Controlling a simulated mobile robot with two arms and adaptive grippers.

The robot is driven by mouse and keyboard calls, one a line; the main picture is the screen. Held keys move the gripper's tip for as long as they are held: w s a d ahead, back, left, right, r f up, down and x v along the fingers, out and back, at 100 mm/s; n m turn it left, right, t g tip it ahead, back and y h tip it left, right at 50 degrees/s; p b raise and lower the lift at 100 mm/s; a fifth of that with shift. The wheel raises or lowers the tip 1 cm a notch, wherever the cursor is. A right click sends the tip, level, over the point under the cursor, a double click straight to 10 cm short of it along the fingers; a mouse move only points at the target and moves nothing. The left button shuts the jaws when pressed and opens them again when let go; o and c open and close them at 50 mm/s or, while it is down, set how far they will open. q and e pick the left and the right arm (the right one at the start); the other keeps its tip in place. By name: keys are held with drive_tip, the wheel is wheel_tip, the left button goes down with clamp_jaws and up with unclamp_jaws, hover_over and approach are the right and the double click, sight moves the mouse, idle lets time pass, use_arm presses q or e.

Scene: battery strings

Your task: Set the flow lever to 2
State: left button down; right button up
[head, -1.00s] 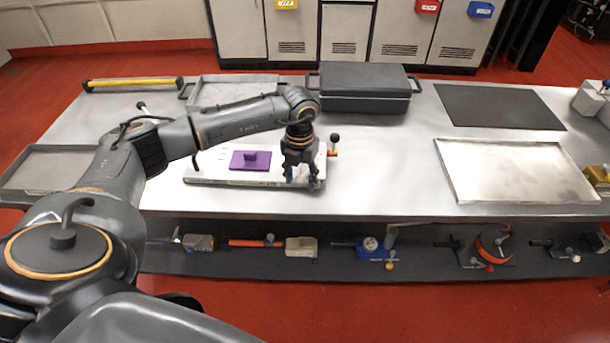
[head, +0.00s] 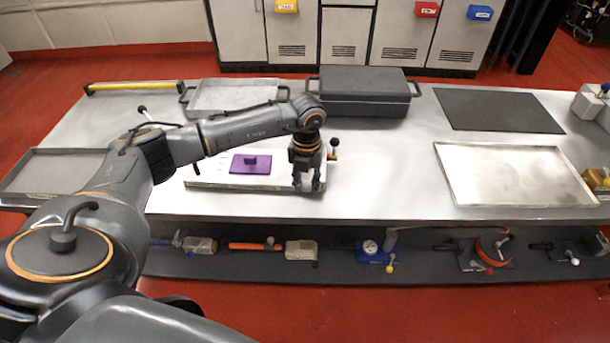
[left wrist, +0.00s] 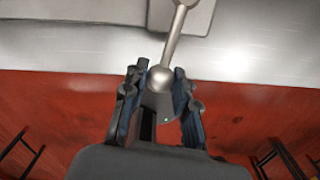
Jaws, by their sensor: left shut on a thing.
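The flow lever (left wrist: 175,40) shows in the left wrist view as a slim metal rod running from a grey base to a round ball knob (left wrist: 160,78). My left gripper (left wrist: 160,95) is shut on the knob, with one dark finger on each side. In the head view my left gripper (head: 307,186) points down at the right end of the white panel (head: 215,184) near the bench's front edge. It hides the lever there, and I cannot read any setting numbers. My right gripper is not in view.
A purple plate (head: 248,168) with a raised grip lies on the panel. A black-knobbed handle (head: 334,143) stands just behind my gripper. A dark lidded case (head: 362,90) sits behind. A shallow metal tray (head: 515,175) lies right, with clear bench between.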

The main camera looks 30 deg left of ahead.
use_arm(q)
drive_tip(key=shift+w+d+n, duration=0.1)
drive_tip(key=shift+d+n, duration=0.1)
drive_tip(key=shift+n, duration=0.1)
drive_tip(key=shift+w+d+n+p, duration=0.35)
drive_tip(key=shift+d+n, duration=0.35)
drive_tip(key=shift+n, duration=0.4)
drive_tip(key=shift+w+d, duration=0.1)
drive_tip(key=shift+w+d+n, duration=0.25)
drive_tip(key=shift+d+n, duration=0.05)
drive_tip(key=shift+n, duration=0.35)
drive_tip(key=shift+w+d+n, duration=0.25)
drive_tip(key=shift+d+n, duration=0.05)
drive_tip(key=shift+n, duration=0.35)
drive_tip(key=c, duration=1.1)
unclamp_jaws()
